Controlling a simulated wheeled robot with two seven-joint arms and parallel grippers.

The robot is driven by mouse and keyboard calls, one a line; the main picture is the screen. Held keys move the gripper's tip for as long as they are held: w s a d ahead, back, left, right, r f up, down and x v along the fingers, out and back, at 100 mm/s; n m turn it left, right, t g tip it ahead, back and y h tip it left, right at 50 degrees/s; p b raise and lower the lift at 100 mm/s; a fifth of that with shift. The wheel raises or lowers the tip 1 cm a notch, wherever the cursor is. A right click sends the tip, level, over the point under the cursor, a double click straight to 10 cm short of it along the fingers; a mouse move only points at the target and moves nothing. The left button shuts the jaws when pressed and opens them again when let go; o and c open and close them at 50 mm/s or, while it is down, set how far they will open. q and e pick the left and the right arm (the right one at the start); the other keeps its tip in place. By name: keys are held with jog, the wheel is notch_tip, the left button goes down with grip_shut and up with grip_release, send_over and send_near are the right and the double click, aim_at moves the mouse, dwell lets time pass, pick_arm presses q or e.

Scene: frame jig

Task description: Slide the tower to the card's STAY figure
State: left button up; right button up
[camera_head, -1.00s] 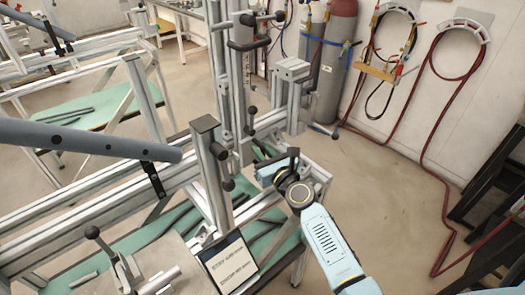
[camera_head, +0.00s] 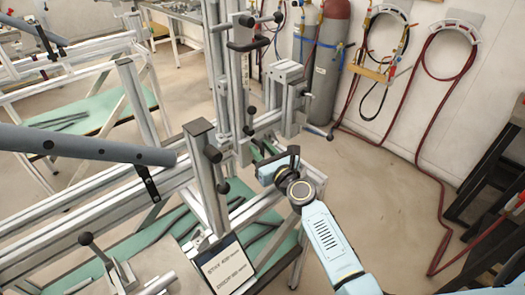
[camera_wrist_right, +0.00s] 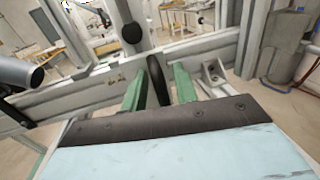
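The tower (camera_head: 237,90) is an upright metal profile with black knobs and a black handle, standing on the long frame rail (camera_head: 90,205). The white card (camera_head: 224,268), black-edged, stands at the lower middle; its first line seems to read STAY, but the figures are too small to read surely. My right gripper (camera_head: 272,165) is low at the tower's right side. In the right wrist view, its green fingers (camera_wrist_right: 160,90) are apart, with a dark upright handle (camera_wrist_right: 157,80) between them; small gaps seem to show. My left gripper is not in view.
A dark grey tube (camera_head: 80,145) juts in from the left above the rail. A short post (camera_head: 205,180) stands just left of the tower. A clamp lever (camera_head: 95,250) is at lower left.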

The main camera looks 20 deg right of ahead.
jog(key=shift+s+f, duration=0.1)
jog(key=shift+s, duration=0.3)
jog(key=s+d, duration=0.1)
jog(key=s, duration=1.1)
jog(key=shift+s+d, duration=0.25)
jog(key=shift+d, duration=0.1)
